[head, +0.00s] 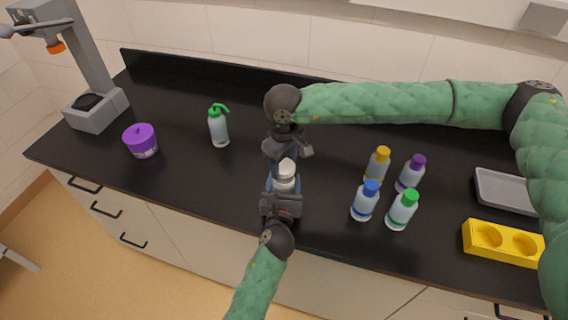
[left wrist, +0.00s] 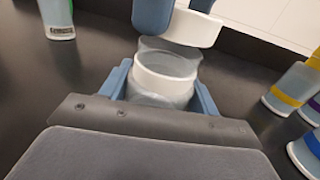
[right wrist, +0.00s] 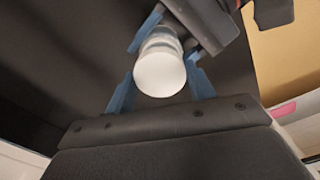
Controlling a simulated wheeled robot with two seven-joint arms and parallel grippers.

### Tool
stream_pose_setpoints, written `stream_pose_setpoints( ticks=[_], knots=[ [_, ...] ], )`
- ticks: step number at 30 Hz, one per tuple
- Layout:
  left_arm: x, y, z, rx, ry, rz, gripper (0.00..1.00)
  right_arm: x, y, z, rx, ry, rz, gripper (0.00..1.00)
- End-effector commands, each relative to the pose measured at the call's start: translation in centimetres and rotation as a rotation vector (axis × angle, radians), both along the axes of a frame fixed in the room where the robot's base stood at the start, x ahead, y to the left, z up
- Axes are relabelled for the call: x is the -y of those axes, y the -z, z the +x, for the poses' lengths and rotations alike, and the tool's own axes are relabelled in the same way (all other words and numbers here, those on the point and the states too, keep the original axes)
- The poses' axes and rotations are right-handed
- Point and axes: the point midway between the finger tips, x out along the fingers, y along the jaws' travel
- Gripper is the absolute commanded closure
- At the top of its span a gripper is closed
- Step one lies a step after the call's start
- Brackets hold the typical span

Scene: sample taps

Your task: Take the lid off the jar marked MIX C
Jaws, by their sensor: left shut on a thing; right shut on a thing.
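A clear jar with a white rim (left wrist: 165,75) stands between the blue fingers of my left gripper (head: 283,188), which is shut on its body. The jar also shows in the head view (head: 284,184). My right gripper (head: 287,152) comes from above and is shut on a white lid (left wrist: 195,26). In the left wrist view the lid hangs above the jar's mouth, apart from it and slightly off to the side. The right wrist view shows the lid's round white top (right wrist: 160,74) between the fingers. I cannot read any marking on the jar.
Bottles with yellow (head: 377,166), purple (head: 410,175), blue (head: 365,202) and green (head: 402,211) caps stand right of the jar. A yellow holder (head: 502,258) and grey tray (head: 504,190) lie farther right. A green-topped wash bottle (head: 218,128) and purple tub (head: 141,142) stand left.

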Motion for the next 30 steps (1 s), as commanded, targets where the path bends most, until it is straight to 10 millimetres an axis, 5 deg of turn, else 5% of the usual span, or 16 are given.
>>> stream_pose_setpoints(
  ticks=[11, 21, 29, 30],
  knots=[
    [0.0, 0.0, 0.0, -0.001, 0.000, 0.000, 1.00, 0.0, -0.3, 0.0, 0.000, 0.000, 0.000, 0.73],
    [0.0, 0.0, 0.0, 0.000, 0.000, 0.000, 1.00, 0.0, -3.6, 0.0, 0.000, -0.001, 0.000, 0.73],
    [0.0, 0.0, 0.0, 0.000, 0.000, 0.000, 1.00, 0.0, -4.0, 0.0, -0.001, 0.000, 0.000, 0.73],
    [0.0, 0.0, 0.0, 0.000, 0.000, 0.000, 0.35, 0.0, -4.0, 0.0, -0.001, 0.000, 0.000, 0.73]
  ],
)
